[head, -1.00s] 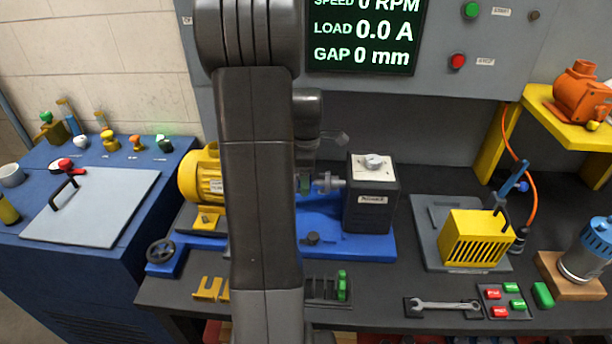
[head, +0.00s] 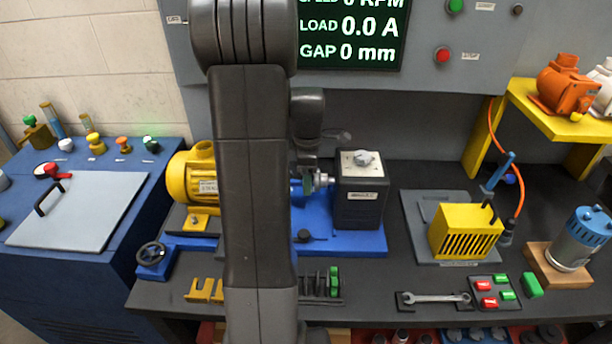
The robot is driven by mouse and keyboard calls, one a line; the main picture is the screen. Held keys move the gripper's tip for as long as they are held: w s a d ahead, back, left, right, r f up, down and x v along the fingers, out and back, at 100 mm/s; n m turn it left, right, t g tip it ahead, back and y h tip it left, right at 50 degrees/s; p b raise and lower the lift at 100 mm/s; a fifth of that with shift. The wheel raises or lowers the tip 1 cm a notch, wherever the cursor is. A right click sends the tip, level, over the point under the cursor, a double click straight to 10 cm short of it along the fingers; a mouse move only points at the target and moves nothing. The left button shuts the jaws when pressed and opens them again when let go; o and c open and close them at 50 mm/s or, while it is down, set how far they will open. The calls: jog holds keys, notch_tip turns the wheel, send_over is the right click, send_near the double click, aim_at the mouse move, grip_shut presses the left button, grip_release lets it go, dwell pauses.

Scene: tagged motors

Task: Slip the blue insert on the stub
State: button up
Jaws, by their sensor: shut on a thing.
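My gripper (head: 306,176) is beside the silver stub (head: 323,180), which points left from the black block (head: 359,200). It is shut on a small piece, mostly hidden by my arm and fingers. A bit of blue, apparently the blue insert (head: 296,187), shows at the fingertips, close to the stub's left end. I cannot tell whether it touches the stub or sits on it. The yellow motor (head: 193,177) stands on the left of the same blue base (head: 345,243); its shaft side is hidden behind my arm.
A rack (head: 318,287) with a green piece and yellow forks (head: 203,290) lie at the bench front. A wrench (head: 435,298), red and green blocks (head: 495,292) and a yellow slotted box (head: 466,231) are to the right. My arm blocks the middle.

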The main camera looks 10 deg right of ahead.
dwell(0.3)
jog(key=o, duration=1.1)
jog(key=shift+c, duration=0.2)
jog(key=shift+r, duration=0.1)
notch_tip(320, 180, up, 14)
jog(key=b, duration=0.1)
jog(key=shift+f, duration=0.2)
jog(key=shift+f, duration=0.1)
notch_tip(320, 180, down, 13)
jog(key=shift+f+p, duration=0.2)
jog(key=shift+p, duration=0.35)
jog(key=shift+w+a+f, duration=0.1)
jog(key=shift+a+f, duration=0.05)
jog(key=shift+a, duration=0.45)
